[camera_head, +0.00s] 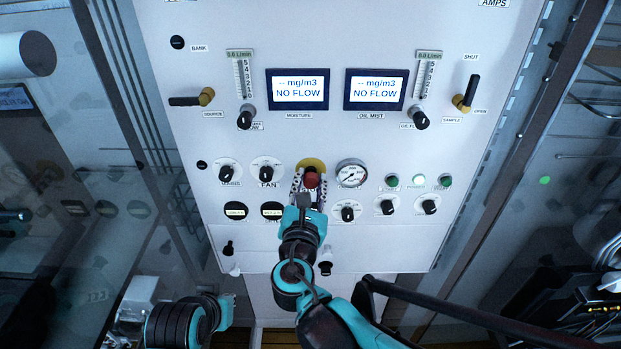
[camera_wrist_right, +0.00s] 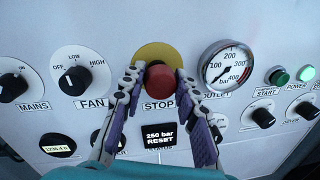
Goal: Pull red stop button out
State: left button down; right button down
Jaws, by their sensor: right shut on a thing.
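The red stop button (camera_head: 312,177) sits on a yellow round plate (camera_head: 311,163) in the lower middle of the white panel. In the right wrist view the red button (camera_wrist_right: 161,87) stands in front of its yellow plate (camera_wrist_right: 156,53), above the STOP label. My right gripper (camera_head: 311,183) is at the button, with one finger on each side of it. In the right wrist view the fingertips of this gripper (camera_wrist_right: 158,77) are shut on the button's sides. My left arm's dark and teal end shows at the bottom left of the head view; its fingers cannot be made out.
The FAN knob (camera_wrist_right: 76,77) is left of the button and a pressure gauge (camera_wrist_right: 228,66) is right of it. A 250 bar reset display (camera_wrist_right: 160,136) is just below. Two NO FLOW screens (camera_head: 298,89) are higher up. A dark bar crosses the lower right.

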jog(key=c, duration=1.1)
grip_release()
jog(key=shift+s, duration=0.1)
jog(key=shift+c, duration=0.2)
jog(key=shift+s, duration=0.1)
jog(key=shift+s, duration=0.1)
jog(key=s+a, duration=0.1)
jog(key=s, duration=1)
jog(key=shift+s, duration=0.4)
jog(key=shift+a, duration=0.1)
